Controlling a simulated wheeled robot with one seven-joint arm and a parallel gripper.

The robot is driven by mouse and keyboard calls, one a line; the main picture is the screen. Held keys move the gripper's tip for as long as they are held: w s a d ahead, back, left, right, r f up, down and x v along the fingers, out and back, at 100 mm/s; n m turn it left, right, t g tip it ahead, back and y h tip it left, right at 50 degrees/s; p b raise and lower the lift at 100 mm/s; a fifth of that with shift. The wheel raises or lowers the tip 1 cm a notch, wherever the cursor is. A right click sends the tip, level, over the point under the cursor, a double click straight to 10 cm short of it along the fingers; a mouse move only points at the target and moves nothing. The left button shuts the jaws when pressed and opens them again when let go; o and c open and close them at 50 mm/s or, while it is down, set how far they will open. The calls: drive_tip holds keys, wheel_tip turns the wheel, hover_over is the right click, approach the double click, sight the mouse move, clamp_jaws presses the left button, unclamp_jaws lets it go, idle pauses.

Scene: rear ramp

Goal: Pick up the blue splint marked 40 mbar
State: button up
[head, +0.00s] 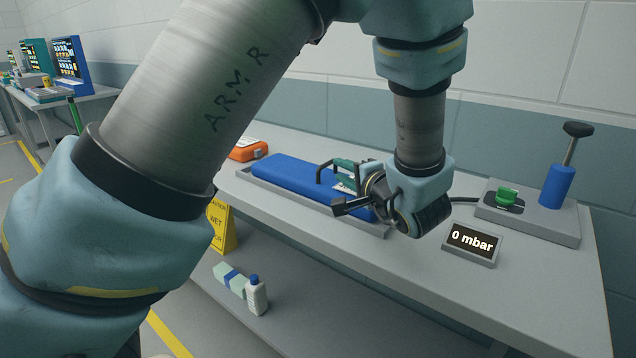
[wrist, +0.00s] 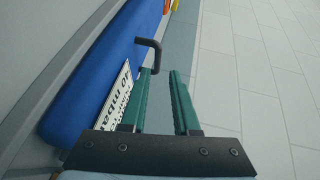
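The long blue splint (head: 285,174) lies in a shallow grey tray on the table in the head view. In the wrist view the splint (wrist: 95,75) runs along the left, with a white label (wrist: 113,98) partly covered by a finger; "mbar" and a "0" are legible. A black handle (wrist: 149,43) sticks out from the splint's side, just beyond my fingertips; it also shows in the head view (head: 321,170). My gripper (wrist: 161,73) has its green fingers apart, with nothing visible gripped between them. In the head view my gripper (head: 345,177) is beside the splint's right half.
A display (head: 472,243) reading 0 mbar stands right of my gripper. Behind it is a grey base with a green knob (head: 507,194) and a blue pump (head: 557,186). An orange case (head: 247,150) lies beyond the splint. A yellow wet-floor sign (head: 222,227) and a white bottle (head: 257,296) are lower down.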

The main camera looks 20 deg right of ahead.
sight(326, 166)
drive_tip(key=w, duration=0.3)
drive_tip(key=shift+f+p, duration=0.25)
drive_tip(key=shift+p, duration=0.05)
drive_tip(key=shift+w+a+f+p, duration=0.1)
drive_tip(key=shift+w+f+p, duration=0.25)
drive_tip(key=shift+w, duration=0.5)
drive_tip(key=shift+w+a+f+p, duration=0.1)
drive_tip(key=shift+w+p, duration=0.5)
drive_tip(key=shift+w, duration=0.3)
drive_tip(key=shift+w+a+f+p, duration=0.1)
drive_tip(key=shift+w+f+p, duration=0.25)
drive_tip(key=shift+w, duration=0.5)
drive_tip(key=shift+c, duration=0.3)
clamp_jaws()
drive_tip(key=shift+d+r, duration=0.1)
